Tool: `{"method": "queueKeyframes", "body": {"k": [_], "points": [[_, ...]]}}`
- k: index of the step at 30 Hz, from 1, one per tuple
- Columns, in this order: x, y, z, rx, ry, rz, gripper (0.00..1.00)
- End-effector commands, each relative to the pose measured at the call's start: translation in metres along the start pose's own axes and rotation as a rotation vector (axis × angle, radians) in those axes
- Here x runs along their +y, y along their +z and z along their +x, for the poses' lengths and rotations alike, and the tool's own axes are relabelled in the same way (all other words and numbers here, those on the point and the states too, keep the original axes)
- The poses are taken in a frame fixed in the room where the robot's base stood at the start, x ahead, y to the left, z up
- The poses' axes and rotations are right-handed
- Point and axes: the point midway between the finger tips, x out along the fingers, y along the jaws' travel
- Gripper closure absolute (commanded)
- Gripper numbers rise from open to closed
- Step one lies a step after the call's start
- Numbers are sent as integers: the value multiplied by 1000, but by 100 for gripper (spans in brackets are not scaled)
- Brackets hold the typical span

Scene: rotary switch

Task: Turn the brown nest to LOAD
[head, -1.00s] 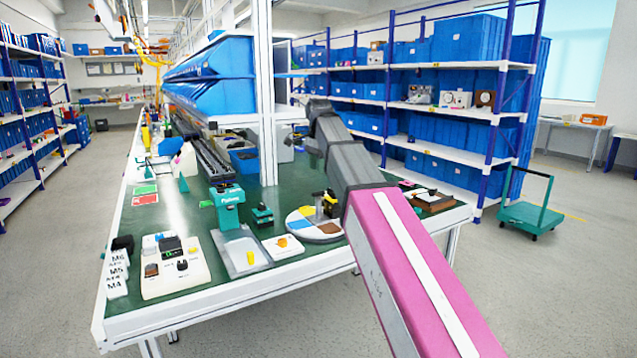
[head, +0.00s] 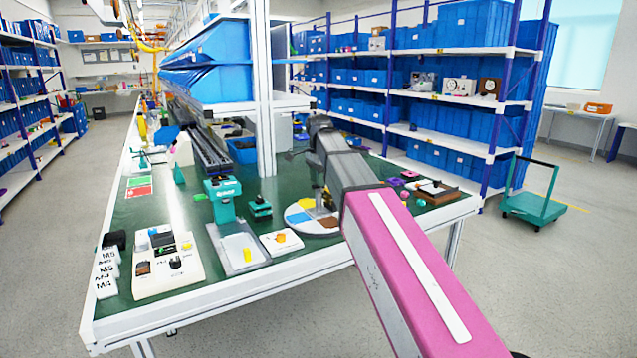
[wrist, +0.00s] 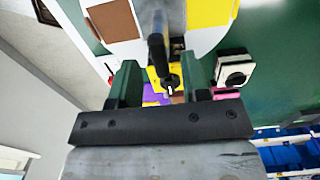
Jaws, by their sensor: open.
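The round disc (wrist: 204,42) has coloured sectors and a white rim. Its brown nest (wrist: 113,20) is at the upper left in the wrist view, and its yellow sector (wrist: 208,12) at the upper right. In the head view the brown nest (head: 328,222) faces the table's front. A dark handle (wrist: 157,58) reaches out from the disc's grey middle, with a yellow part beside it. My gripper (wrist: 163,82) is open, one finger on each side of the handle's end; I cannot tell whether they touch it. My arm hides part of the disc in the head view. No LOAD label is readable.
A teal press (head: 223,198) and a white plate with an orange knob (head: 281,238) stand left of the disc. A white control box (head: 165,262) is further left. A brown tray (head: 436,191) lies to the right. Blue bins hang above the bench.

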Motion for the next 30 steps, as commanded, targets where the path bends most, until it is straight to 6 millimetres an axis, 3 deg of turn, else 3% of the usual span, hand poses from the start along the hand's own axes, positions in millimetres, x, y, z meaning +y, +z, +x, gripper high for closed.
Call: {"method": "queueKeyframes", "body": {"k": [5, 14, 16, 18, 19, 30], "points": [[0, 0, 12, 0, 1, 0, 57], [0, 0, 14, 0, 0, 0, 57], [0, 0, 14, 0, 0, 0, 74], [0, 0, 14, 0, 0, 0, 96], [0, 0, 14, 0, 0, 0, 100], [-2, -11, 13, 0, 1, -6, 100]]}}
